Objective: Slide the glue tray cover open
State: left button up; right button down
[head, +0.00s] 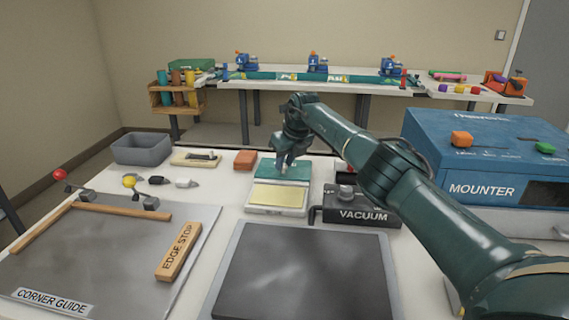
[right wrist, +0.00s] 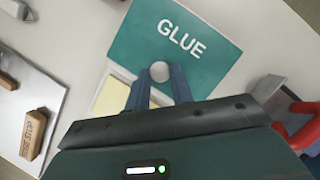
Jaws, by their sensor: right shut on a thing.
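The glue tray (head: 249,208) is a pale shallow tray on the white table, with a yellow inner surface (head: 278,195) exposed at its near part. Its teal cover (head: 300,171) lies over the far part. In the right wrist view the cover (right wrist: 205,65) bears the word GLUE and a round pale knob (right wrist: 160,70). My right gripper (head: 281,168) reaches down over the cover, its blue fingers (right wrist: 159,76) shut on the knob, one on each side. In the head view the gripper hides the knob. My left gripper is not in view.
A black VACUUM unit (head: 362,211) stands right of the tray, before the blue MOUNTER machine (head: 470,150). A brown block (head: 245,160) and a grey bin (head: 142,149) are to the left. A dark mat (head: 305,275) lies nearest, beside an EDGE STOP bar (head: 178,251).

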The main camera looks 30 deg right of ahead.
jog(key=shift+a, duration=0.1)
jog(key=c, duration=1.2)
grip_release()
jog(key=shift+r, duration=0.1)
jog(key=v, duration=1.3)
